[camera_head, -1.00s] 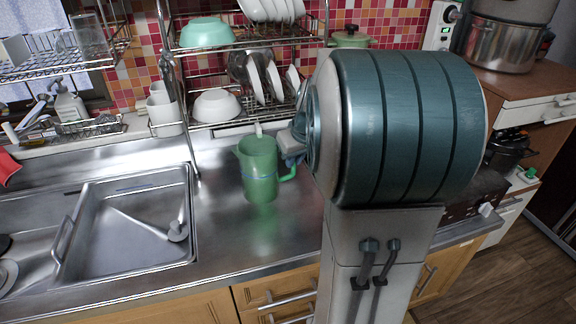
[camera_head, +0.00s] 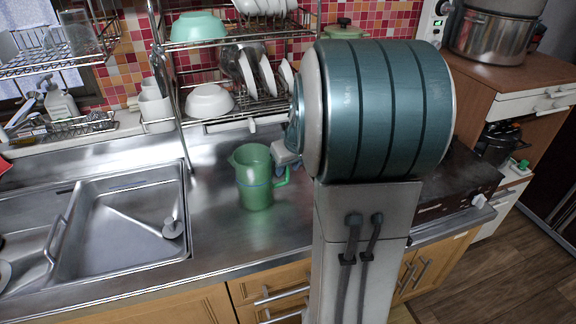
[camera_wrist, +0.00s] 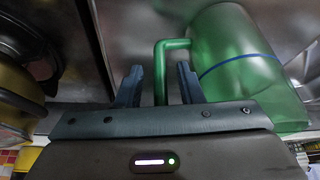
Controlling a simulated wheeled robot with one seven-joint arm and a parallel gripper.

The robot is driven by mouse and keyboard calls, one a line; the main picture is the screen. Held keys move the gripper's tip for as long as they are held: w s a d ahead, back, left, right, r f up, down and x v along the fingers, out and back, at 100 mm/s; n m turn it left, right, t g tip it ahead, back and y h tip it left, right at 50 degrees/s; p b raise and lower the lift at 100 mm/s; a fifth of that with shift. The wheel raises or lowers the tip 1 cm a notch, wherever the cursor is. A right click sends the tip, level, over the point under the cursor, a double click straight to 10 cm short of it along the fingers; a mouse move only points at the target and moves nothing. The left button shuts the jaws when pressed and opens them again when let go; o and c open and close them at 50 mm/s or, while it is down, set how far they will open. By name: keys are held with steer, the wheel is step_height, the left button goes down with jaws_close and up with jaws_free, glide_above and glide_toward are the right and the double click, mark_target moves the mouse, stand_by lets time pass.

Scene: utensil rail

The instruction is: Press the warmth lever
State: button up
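I cannot make out a warmth lever in either view. A dark appliance (camera_head: 499,144) sits on a shelf at the right in the head view, too small to show a lever. A translucent green jug (camera_head: 254,178) stands on the steel counter in the head view and fills the upper right of the wrist view (camera_wrist: 235,65). My gripper (camera_wrist: 158,84) is open in the wrist view, its two fingers apart on either side of the jug's green handle (camera_wrist: 160,68). Gaps show between fingers and handle. In the head view my arm hides most of the gripper.
A sink (camera_head: 118,225) lies left of the jug. A wire dish rack (camera_head: 255,105) with bowls and plates stands behind it. A stove (camera_head: 450,195) is partly hidden behind my arm. A large steel pot (camera_head: 492,40) stands on the wooden cabinet at right.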

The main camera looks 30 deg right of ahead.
steer(key=shift+r, duration=0.1)
steer(key=v, duration=1.2)
steer(key=s+a+f+g, duration=0.1)
steer(key=s+a+f, duration=0.3)
steer(key=s+a, duration=0.3)
steer(key=s+a+f+g, duration=0.1)
steer(key=s+a+f, duration=0.3)
steer(key=s+a, duration=0.3)
steer(key=a, duration=0.3)
steer(key=shift+p, duration=0.4)
steer(key=shift+w+f, duration=0.1)
steer(key=shift+w, duration=0.05)
jaws_close()
